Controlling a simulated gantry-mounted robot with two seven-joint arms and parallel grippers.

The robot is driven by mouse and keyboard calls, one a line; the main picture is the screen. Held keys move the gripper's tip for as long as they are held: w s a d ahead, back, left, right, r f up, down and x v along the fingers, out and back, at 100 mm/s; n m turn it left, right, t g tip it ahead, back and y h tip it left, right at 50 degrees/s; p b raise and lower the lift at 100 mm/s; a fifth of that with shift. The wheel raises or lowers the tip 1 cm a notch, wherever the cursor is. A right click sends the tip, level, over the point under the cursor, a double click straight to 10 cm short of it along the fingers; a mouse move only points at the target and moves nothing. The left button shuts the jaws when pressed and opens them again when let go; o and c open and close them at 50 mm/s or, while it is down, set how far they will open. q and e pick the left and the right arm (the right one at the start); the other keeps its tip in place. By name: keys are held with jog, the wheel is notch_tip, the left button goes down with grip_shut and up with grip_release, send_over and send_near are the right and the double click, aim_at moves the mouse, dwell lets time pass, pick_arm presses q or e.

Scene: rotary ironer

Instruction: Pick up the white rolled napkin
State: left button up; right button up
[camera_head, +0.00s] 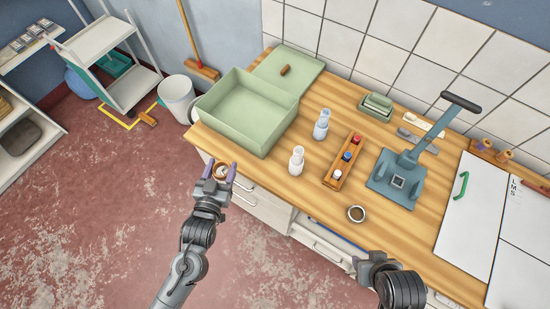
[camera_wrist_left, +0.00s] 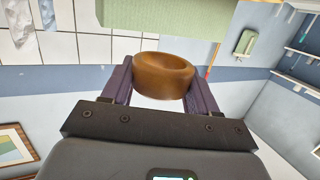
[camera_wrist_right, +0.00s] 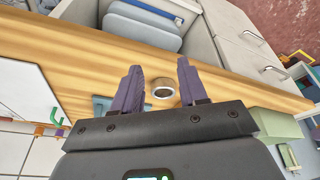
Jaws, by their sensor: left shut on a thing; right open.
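A white upright roll (camera_head: 297,161), which looks like the white napkin, stands on the wooden counter in the head view. A similar pale-bluish roll (camera_head: 321,124) stands behind it. My left gripper (camera_head: 220,173) is shut on a brown wooden ring, held in front of the counter's left edge, apart from both rolls. The wooden ring (camera_wrist_left: 163,75) fills the space between the fingers in the left wrist view. My right gripper (camera_head: 366,262) is open and empty at the counter's front edge. A metal ring (camera_head: 356,214) lies on the counter beyond it; it also shows between the fingertips (camera_wrist_right: 162,88).
A green open box (camera_head: 247,110) stands at the counter's left end, its lid (camera_head: 285,72) behind it. A wooden rack with small bottles (camera_head: 343,160) and a blue-grey press (camera_head: 398,180) stand right of the rolls. A white board (camera_head: 470,215) lies at right.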

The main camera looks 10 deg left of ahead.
aim_at(297, 160)
jog(key=shift+s+f, duration=0.2)
jog(key=shift+f, duration=0.25)
jog(key=o, duration=0.6)
jog(key=w+a+t, duration=0.3)
jog(key=w+a, duration=0.3)
jog(key=a, duration=0.1)
jog(key=w+a+m+t, duration=0.1)
jog(key=w+a+t, duration=0.2)
jog(key=w+a, duration=0.2)
jog(key=w+a+m+t, duration=0.1)
jog(key=w+a+t, duration=0.2)
jog(key=w+a, duration=0.3)
jog(key=shift+w+a+f, duration=0.1)
jog(key=shift+w+a, duration=0.05)
jog(key=shift+a, duration=0.6)
jog(key=shift+w+a+f, duration=0.1)
jog(key=shift+w+a, duration=0.05)
jog(key=shift+a, duration=0.6)
jog(key=shift+w+a+r, duration=0.15)
jog(key=shift+w+a, duration=0.05)
jog(key=shift+a, duration=0.05)
jog(key=shift+w+a+t, duration=0.1)
jog(key=shift+w+t, duration=0.2)
jog(key=shift+t, duration=0.1)
jog(key=shift+x, duration=5.6)
